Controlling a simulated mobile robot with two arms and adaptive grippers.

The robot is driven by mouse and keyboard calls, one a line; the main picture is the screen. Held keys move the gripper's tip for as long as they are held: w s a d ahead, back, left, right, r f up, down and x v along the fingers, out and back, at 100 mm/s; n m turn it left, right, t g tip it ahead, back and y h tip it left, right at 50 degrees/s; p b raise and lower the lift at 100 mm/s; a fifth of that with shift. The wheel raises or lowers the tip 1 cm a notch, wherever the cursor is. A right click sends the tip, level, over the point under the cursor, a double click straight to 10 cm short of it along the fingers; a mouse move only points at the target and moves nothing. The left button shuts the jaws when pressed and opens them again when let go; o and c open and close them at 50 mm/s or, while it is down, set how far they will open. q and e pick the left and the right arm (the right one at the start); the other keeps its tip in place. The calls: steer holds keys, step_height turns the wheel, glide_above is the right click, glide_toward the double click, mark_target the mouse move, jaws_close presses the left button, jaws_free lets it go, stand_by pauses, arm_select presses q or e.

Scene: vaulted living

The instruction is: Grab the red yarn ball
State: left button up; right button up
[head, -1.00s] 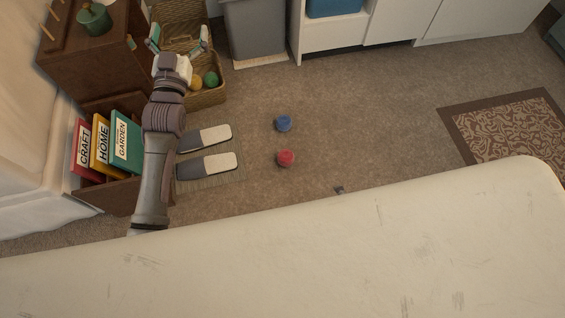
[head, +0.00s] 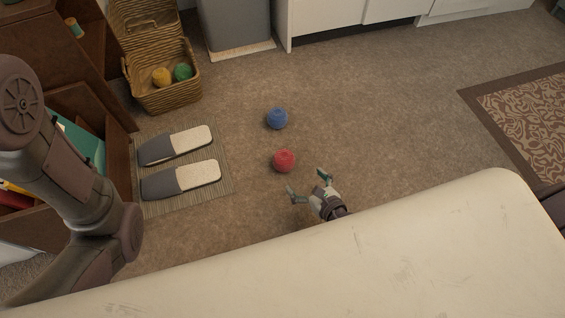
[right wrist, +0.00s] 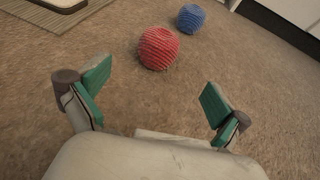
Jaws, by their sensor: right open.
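The red yarn ball (head: 284,160) lies on the carpet near the middle of the head view. It also shows in the right wrist view (right wrist: 158,48), a short way beyond the fingertips and a little left of centre between them. My right gripper (head: 307,184) is open and empty, low over the carpet just in front of the ball, its fingers pointing toward it without touching. Its two green-tipped fingers stand wide apart in the right wrist view (right wrist: 155,88). My left arm shows at the left of the head view, but its gripper is out of frame.
A blue yarn ball (head: 277,118) lies just behind the red one. Slippers (head: 181,180) on a striped mat (head: 222,193) are to the left. A wicker basket (head: 165,98) holds yellow and green balls. A patterned rug (head: 480,98) is at right. Carpet around the red ball is clear.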

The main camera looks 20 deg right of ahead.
mark_target(290, 165)
steer(key=b+x, duration=0.2)
steer(key=x, duration=0.5)
steer(key=shift+f, duration=0.1)
steer(key=b+x, duration=0.3)
steer(key=x, duration=0.2)
steer(key=shift+s+a+f, duration=0.15)
steer(key=shift+w, duration=0.3)
steer(key=shift+c, duration=0.3)
steer(key=c, duration=1.2)
steer(key=shift+o, duration=0.2)
